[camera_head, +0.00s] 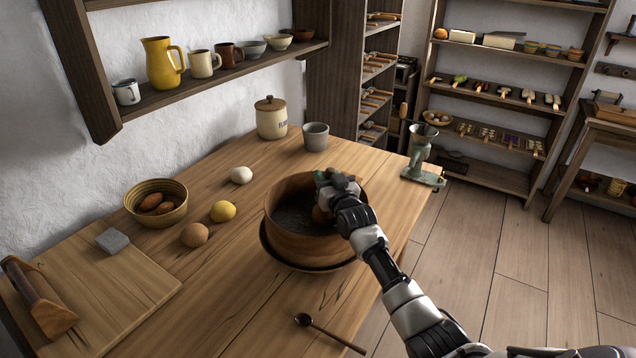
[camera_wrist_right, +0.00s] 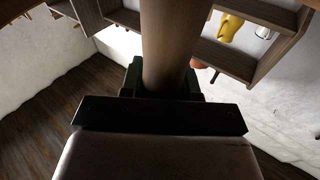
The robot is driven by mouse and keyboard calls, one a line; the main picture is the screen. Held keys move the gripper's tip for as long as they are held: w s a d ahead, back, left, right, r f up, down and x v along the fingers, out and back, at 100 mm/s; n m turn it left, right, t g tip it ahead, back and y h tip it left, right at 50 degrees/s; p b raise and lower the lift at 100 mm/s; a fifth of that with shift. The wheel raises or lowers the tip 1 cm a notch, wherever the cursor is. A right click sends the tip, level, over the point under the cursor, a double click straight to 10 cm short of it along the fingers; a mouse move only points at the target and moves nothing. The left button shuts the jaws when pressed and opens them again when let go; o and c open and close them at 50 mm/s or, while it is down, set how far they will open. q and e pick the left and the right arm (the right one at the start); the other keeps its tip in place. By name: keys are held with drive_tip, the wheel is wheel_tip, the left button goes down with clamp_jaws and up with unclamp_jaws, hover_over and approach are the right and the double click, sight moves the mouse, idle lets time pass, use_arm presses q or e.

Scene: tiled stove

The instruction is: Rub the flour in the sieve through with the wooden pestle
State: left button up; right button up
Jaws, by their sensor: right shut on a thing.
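The sieve (camera_head: 292,228), a round wooden hoop with a dark mesh inside, rests on a wide dark bowl (camera_head: 283,257) on the table. I cannot make out flour on its mesh. My right gripper (camera_head: 335,182) is over the right part of the sieve, at rim height. It is shut on the wooden pestle, whose thick brown shaft (camera_wrist_right: 167,45) stands between the fingers in the right wrist view. In the head view the gripper hides most of the pestle, and I cannot tell whether its lower end touches the mesh. My left gripper is not in view.
A flour jar (camera_head: 271,120), grey cup (camera_head: 315,137) and grinder (camera_head: 421,160) stand behind the sieve. A cutting board (camera_head: 110,290) is at left.

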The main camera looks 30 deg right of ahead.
drive_tip(key=shift+d+f, duration=0.1)
drive_tip(key=shift+d, duration=0.55)
drive_tip(key=shift+a+p, duration=0.55)
drive_tip(key=shift+a, duration=0.55)
drive_tip(key=shift+a+p, duration=0.85)
drive_tip(key=shift+a, duration=1.55)
drive_tip(key=shift+d+b, duration=1.2)
drive_tip(key=shift+d, duration=2.3)
wheel_tip(320, 180, up, 12)
drive_tip(key=p, duration=1)
